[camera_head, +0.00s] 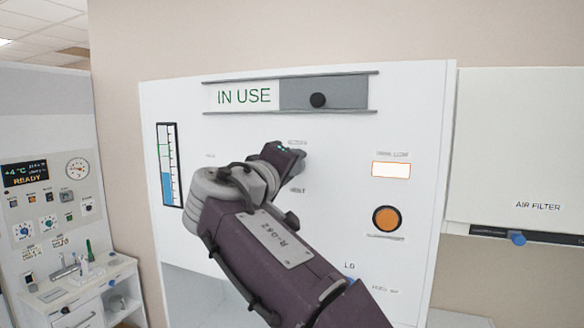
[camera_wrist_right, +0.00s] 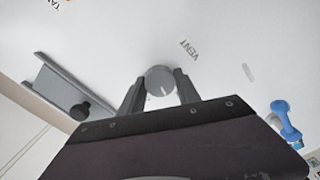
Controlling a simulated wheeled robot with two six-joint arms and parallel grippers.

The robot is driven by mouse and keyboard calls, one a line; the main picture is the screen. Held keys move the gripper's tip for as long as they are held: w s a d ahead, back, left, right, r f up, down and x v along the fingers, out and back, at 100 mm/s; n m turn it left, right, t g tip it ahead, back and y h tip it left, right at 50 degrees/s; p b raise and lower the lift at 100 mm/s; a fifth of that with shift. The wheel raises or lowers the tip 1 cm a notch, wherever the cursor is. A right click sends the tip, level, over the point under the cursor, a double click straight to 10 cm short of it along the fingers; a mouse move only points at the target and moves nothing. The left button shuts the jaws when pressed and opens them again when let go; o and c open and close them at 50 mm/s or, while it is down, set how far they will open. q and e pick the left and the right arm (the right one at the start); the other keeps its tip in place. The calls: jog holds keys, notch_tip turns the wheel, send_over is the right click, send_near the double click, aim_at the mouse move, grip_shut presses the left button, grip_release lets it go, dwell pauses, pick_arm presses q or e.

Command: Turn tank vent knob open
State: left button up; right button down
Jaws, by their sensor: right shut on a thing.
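The vent knob (camera_wrist_right: 159,79) is a round grey knob with a light pointer mark. It stands on the white tank panel (camera_head: 350,140) beside the VENT label (camera_wrist_right: 189,50). In the right wrist view, the fingers of my right gripper (camera_wrist_right: 158,92) are on either side of it, shut on it. I cannot tell which setting the pointer marks. My left gripper is not in view.
A sliding sign cover with a black knob (camera_head: 318,100) is above. A blue handle (camera_wrist_right: 285,120) is to the right in the wrist view.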

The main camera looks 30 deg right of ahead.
jog(key=shift+n, duration=1.9)
jog(key=c, duration=0.9)
grip_release()
jog(key=shift+a, duration=0.15)
jog(key=shift+o, duration=0.2)
jog(key=shift+a, duration=0.15)
jog(key=b+v, duration=0.3)
jog(key=v, duration=0.6)
